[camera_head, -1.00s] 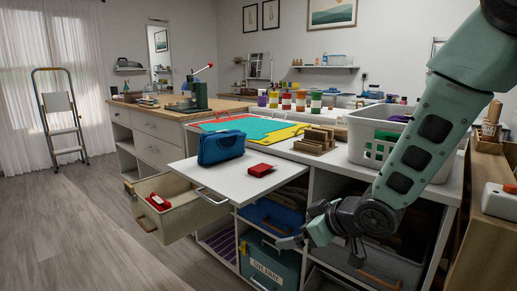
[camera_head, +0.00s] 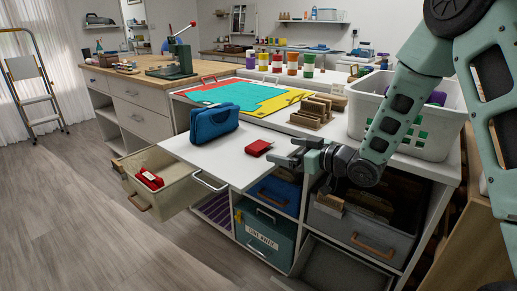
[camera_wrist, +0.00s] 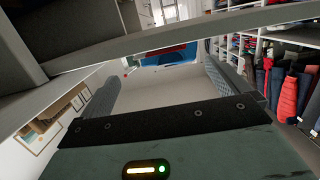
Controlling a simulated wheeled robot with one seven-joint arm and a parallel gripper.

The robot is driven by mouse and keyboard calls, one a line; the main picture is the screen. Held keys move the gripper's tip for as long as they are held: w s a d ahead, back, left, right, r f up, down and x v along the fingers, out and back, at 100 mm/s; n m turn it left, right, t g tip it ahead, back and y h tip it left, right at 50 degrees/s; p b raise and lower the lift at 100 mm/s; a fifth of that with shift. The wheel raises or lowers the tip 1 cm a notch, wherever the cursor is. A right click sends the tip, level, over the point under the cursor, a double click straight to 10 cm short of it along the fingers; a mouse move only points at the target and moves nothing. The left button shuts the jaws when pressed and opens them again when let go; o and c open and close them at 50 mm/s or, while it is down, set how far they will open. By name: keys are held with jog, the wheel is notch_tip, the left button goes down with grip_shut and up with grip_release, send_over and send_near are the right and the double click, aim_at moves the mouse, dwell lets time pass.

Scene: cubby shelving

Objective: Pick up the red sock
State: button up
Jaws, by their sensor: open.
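A small, flat, folded-looking red item (camera_head: 257,147) lies on the white pull-out board (camera_head: 225,165), right of a blue zip case (camera_head: 213,122). Another red item (camera_head: 149,178) with a pale patch lies in the open beige bin (camera_head: 170,190). I cannot tell for sure which of the two is the sock. My gripper (camera_head: 281,158) is open and empty at the board's right side, just right of the red item on it and apart from it. In the wrist view its two fingers stand wide apart with nothing between them.
A white basket (camera_head: 420,120) stands on the counter behind my arm. A wooden rack (camera_head: 318,112) and coloured sheets (camera_head: 235,95) lie behind the board. Cubbies below hold a teal bin (camera_head: 265,238) and a grey bin (camera_head: 360,228).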

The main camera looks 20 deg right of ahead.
aim_at(262, 145)
jog(key=x, duration=0.8)
jog(key=shift+w+a, duration=0.1)
jog(key=shift+w, duration=0.1)
jog(key=c, duration=0.9)
